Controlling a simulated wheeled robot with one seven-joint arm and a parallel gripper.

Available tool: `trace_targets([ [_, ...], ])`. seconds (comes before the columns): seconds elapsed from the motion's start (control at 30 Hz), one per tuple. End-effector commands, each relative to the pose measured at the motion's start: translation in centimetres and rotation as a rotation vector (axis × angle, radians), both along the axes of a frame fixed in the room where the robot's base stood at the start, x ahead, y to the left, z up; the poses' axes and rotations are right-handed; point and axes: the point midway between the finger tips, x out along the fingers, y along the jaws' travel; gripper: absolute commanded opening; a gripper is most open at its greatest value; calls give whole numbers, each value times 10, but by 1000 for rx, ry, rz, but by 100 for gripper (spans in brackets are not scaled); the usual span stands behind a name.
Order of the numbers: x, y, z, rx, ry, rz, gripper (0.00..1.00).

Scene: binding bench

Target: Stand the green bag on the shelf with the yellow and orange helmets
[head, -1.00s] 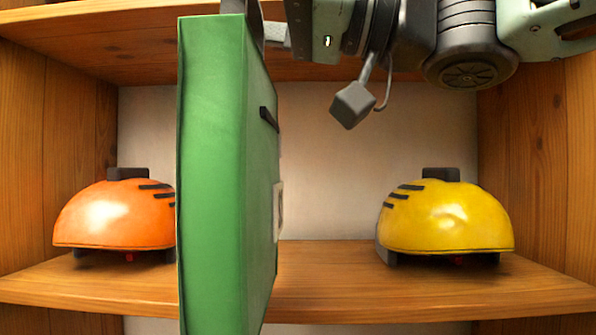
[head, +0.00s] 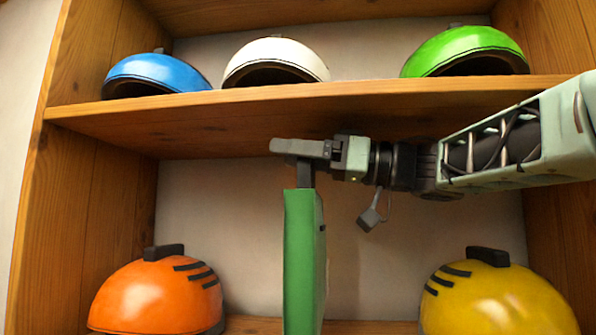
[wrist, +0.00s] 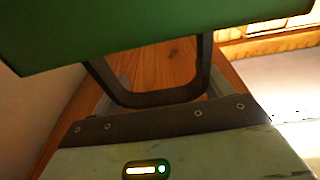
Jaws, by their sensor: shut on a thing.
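The green bag (head: 300,262) hangs upright, narrow side toward me, from my gripper (head: 303,165) in the head view. My gripper is shut on the bag's dark handle, which also shows in the wrist view (wrist: 155,97) below the green bag body (wrist: 150,25). The bag is between the orange helmet (head: 158,295) on the left and the yellow helmet (head: 497,303) on the right. Both helmets sit on the lower shelf (head: 365,327). The bag's bottom is cut off by the frame, so I cannot tell whether it touches the shelf.
An upper shelf (head: 230,107) runs just above my gripper and holds a blue helmet (head: 155,75), a white helmet (head: 275,62) and a green helmet (head: 465,52). Wooden side walls close both ends. There is free room on either side of the bag.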

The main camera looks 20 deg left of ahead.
Motion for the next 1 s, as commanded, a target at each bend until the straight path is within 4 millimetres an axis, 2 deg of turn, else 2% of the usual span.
trace_targets([
  [0.17,10,2,0,2,0,3,9],
  [0.5,9,2,-34,3,1,3,9],
  [0.8,9,2,-36,3,0,2,9],
  [0.83,10,2,-38,0,1,1,81],
  [0.9,10,2,-37,0,1,1,100],
  [1.0,10,2,-37,0,1,1,100],
])
